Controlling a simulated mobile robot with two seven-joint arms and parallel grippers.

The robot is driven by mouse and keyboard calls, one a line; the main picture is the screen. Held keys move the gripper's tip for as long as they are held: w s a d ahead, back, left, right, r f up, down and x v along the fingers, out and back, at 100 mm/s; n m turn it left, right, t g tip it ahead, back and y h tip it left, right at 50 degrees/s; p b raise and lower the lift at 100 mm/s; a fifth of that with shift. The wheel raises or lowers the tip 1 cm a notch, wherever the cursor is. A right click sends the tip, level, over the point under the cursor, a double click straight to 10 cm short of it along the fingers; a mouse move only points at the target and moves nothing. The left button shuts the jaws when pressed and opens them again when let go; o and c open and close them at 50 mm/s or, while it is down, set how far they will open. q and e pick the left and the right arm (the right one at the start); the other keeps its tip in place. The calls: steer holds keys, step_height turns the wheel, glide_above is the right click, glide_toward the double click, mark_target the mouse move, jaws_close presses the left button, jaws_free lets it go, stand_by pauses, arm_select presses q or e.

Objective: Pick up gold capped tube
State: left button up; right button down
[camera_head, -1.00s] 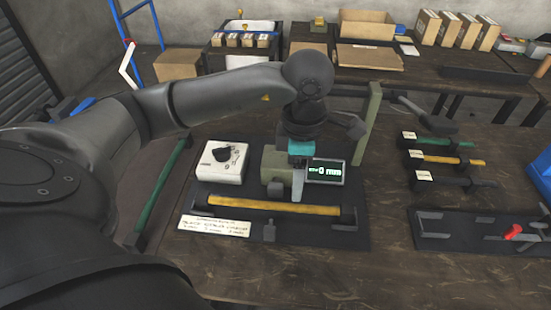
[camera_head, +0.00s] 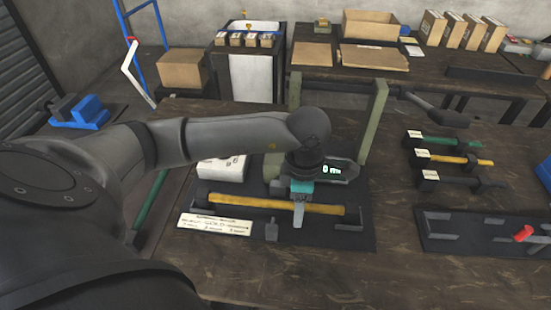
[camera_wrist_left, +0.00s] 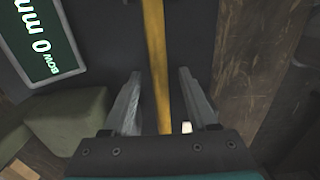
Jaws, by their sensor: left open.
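A long gold-yellow tube (camera_head: 235,202) with dark ends lies crosswise on the black base of the press, in front of the display. My left gripper (camera_head: 298,222) points down over its right half, fingers open. In the left wrist view the tube (camera_wrist_left: 155,60) runs between the two fingers of my left gripper (camera_wrist_left: 163,98), with a gap on both sides. The fingers hide a short part of the tube in the head view. My right gripper is in neither view.
The green press frame (camera_head: 376,115) and the display (camera_head: 333,170) stand close behind my gripper. A label plate (camera_head: 214,225) lies at front left. Another yellow-bodied tube (camera_head: 465,159) lies on a rack to the right. The table front is clear.

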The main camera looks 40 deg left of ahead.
arm_select(q)
steer(key=shift+c, duration=0.4)
jaws_close()
steer(key=shift+r, duration=0.1)
